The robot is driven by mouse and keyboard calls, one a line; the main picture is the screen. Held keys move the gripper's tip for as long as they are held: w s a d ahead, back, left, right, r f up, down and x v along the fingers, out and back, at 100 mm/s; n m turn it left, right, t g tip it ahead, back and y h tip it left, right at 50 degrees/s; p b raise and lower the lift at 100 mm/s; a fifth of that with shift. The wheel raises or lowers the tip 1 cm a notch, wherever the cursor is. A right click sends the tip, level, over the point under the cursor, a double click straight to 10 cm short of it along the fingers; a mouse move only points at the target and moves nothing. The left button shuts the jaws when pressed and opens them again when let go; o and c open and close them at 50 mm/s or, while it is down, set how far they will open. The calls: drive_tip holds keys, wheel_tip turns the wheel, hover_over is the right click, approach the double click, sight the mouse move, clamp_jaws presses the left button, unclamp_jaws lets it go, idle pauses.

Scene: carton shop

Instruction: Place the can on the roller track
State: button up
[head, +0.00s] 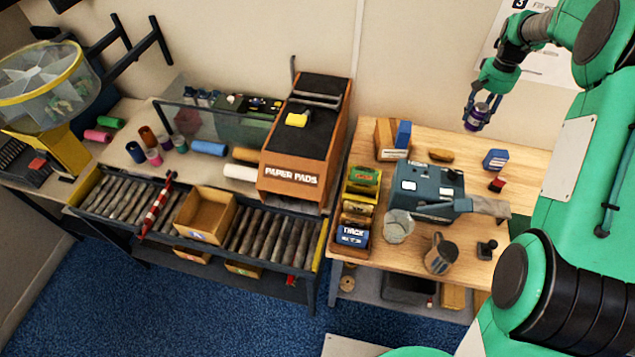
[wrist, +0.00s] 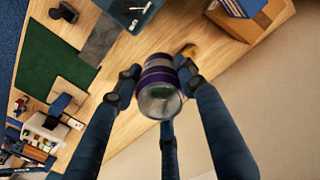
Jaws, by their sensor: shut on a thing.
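A purple can (head: 477,117) with a pale metal end is held in my gripper (head: 482,106), high above the back right of the wooden table. In the wrist view the can (wrist: 158,76) sits between the dark fingers of my gripper (wrist: 160,85), which are shut on it. The roller track (head: 108,196) is at the left in the head view, well away from the can. An open cardboard box (head: 207,217) stands on its rollers, and a red-and-white striped bar (head: 157,205) crosses it left of the box. Bare rollers (head: 262,240) show right of the box.
A tall "PAPER PADS" unit (head: 291,179) stands behind the track's right end. Blue carpet (head: 200,310) lies in front.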

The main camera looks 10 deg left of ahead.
drive_tip(key=s+a+n+b, duration=0.2)
drive_tip(key=s+a, duration=0.3)
drive_tip(key=a, duration=0.8)
drive_tip(key=s+a+n+b, duration=0.1)
drive_tip(key=s+a+n, duration=0.3)
drive_tip(key=a, duration=0.9)
drive_tip(key=s+a+n+b, duration=0.15)
drive_tip(key=s+a, duration=0.45)
drive_tip(key=a, duration=0.8)
drive_tip(key=s+a+n+b, duration=0.3)
drive_tip(key=s+a, duration=0.8)
drive_tip(key=s, duration=0.4)
drive_tip(key=s+a+n+b, duration=0.25)
drive_tip(key=s+a, duration=0.75)
drive_tip(key=s, duration=0.6)
drive_tip(key=shift+n, duration=0.3)
drive_tip(key=f, duration=3.7)
drive_tip(key=shift+w+a+f, duration=0.15)
drive_tip(key=shift+a, duration=0.05)
drive_tip(key=w+a, duration=0.3)
drive_tip(key=a, duration=0.1)
drive_tip(key=w+a+f, duration=0.1)
drive_tip(key=w+a, duration=0.2)
drive_tip(key=a, duration=0.1)
drive_tip(key=w+a, duration=0.3)
drive_tip(key=a, duration=0.1)
drive_tip(key=shift+w+a+f, duration=0.25)
drive_tip(key=shift+w+a, duration=0.1)
